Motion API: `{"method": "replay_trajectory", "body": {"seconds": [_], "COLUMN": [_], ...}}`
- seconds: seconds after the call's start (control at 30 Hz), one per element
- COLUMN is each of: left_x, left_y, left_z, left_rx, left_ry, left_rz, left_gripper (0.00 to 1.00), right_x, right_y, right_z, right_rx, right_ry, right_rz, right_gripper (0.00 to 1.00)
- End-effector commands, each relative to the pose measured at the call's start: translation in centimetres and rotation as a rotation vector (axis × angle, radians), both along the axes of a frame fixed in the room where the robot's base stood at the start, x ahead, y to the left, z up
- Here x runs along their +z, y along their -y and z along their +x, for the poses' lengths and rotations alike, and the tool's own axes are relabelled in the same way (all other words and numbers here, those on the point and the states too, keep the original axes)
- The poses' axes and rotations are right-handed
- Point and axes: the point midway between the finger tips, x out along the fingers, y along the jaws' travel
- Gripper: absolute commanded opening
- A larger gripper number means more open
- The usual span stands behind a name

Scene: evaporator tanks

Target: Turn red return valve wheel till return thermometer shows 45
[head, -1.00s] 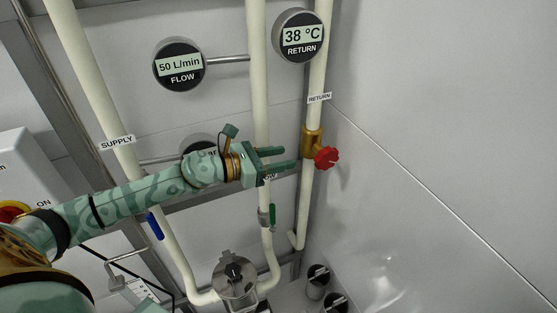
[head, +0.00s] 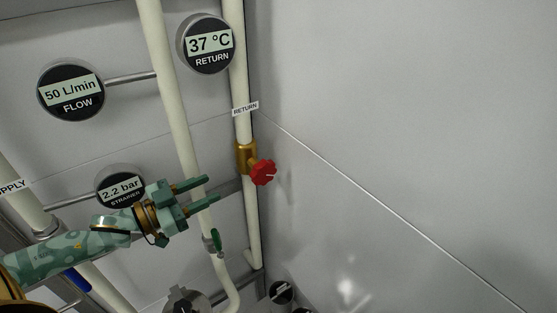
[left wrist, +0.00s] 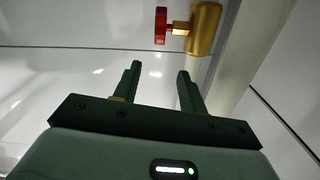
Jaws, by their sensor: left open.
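The red return valve wheel (head: 263,172) sits on a brass valve body (head: 246,157) on the cream return pipe. The return thermometer (head: 207,44) above it reads 37 °C. My left gripper (head: 212,190) is open and empty, to the left of the wheel and slightly lower, apart from it. In the left wrist view the red wheel (left wrist: 161,26) and brass body (left wrist: 204,28) are beyond the open fingers (left wrist: 158,82). My right gripper is not in view.
A flow gauge (head: 70,91) reads 50 L/min, and a strainer gauge (head: 121,187) reads 2.2 bar. A middle pipe (head: 174,100) with a green lever (head: 216,240) runs close by my left gripper. The bare wall (head: 400,120) at right leaves free room.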

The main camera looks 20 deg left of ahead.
Motion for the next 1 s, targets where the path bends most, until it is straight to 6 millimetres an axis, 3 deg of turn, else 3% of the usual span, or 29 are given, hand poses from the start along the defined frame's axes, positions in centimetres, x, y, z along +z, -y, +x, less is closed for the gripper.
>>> {"method": "replay_trajectory", "body": {"seconds": [0.1,0.37,1.0], "left_x": [0.1,0.2,0.2], "left_y": [0.0,1.1,7.5], "left_z": [0.0,2.0,12.8], "left_rx": [0.003,0.002,0.003], "left_ry": [-0.066,-0.08,-0.08], "left_rz": [-0.127,-0.155,-0.151], "left_gripper": [0.42,0.42,0.42], "right_x": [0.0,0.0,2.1], "right_y": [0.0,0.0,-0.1], "right_z": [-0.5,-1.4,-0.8], "right_rx": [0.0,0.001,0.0], "right_ry": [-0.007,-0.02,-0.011], "right_rz": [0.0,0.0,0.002], "right_gripper": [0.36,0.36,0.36]}}
